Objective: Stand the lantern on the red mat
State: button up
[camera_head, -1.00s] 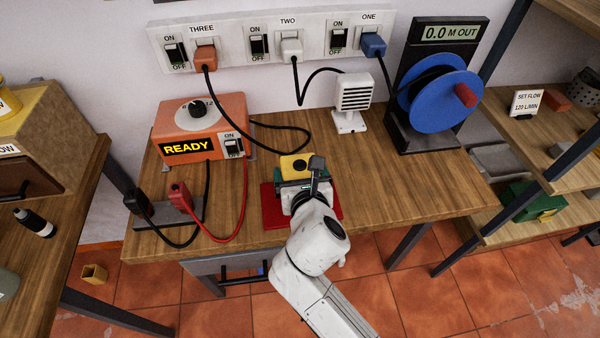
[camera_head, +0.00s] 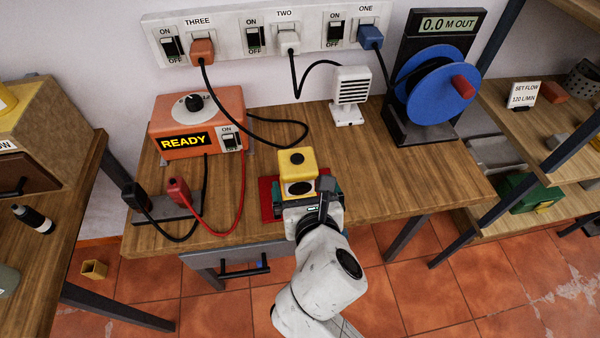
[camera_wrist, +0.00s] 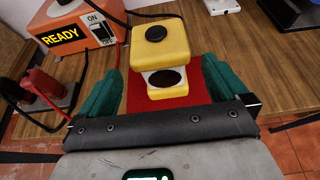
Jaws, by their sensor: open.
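The lantern is a yellow block with a dark round button on top and a pale front with a dark oval lens. It stands upright on the red mat in the wrist view (camera_wrist: 162,50), and it also shows in the head view (camera_head: 297,163). The red mat (camera_wrist: 140,105) lies flat on the workbench, and its left edge shows in the head view (camera_head: 266,198). My gripper (camera_wrist: 160,82) is open, its green fingers on either side of and short of the lantern, with a gap in front of it. The lantern's back is hidden.
An orange READY box (camera_head: 198,125) stands at the left with red and black leads running from it. A small white vented unit (camera_head: 350,95) and a blue reel (camera_head: 440,95) stand at the back right. Bare bench lies right of the mat.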

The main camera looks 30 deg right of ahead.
jog(key=v, duration=0.3)
jog(key=shift+s+r, duration=0.15)
jog(key=shift+s, duration=0.15)
jog(key=s+d+f+m+g, duration=0.8)
jog(key=f+m, duration=0.4)
jog(key=m, duration=0.6)
jog(key=s+d+f+m+g+y, duration=0.3)
jog(key=s+f+m+y, duration=0.1)
jog(key=s+m, duration=0.7)
jog(key=f+m, duration=0.1)
jog(key=m, duration=0.2)
jog(key=shift+m+g, duration=0.4)
jog(key=shift+f, duration=0.1)
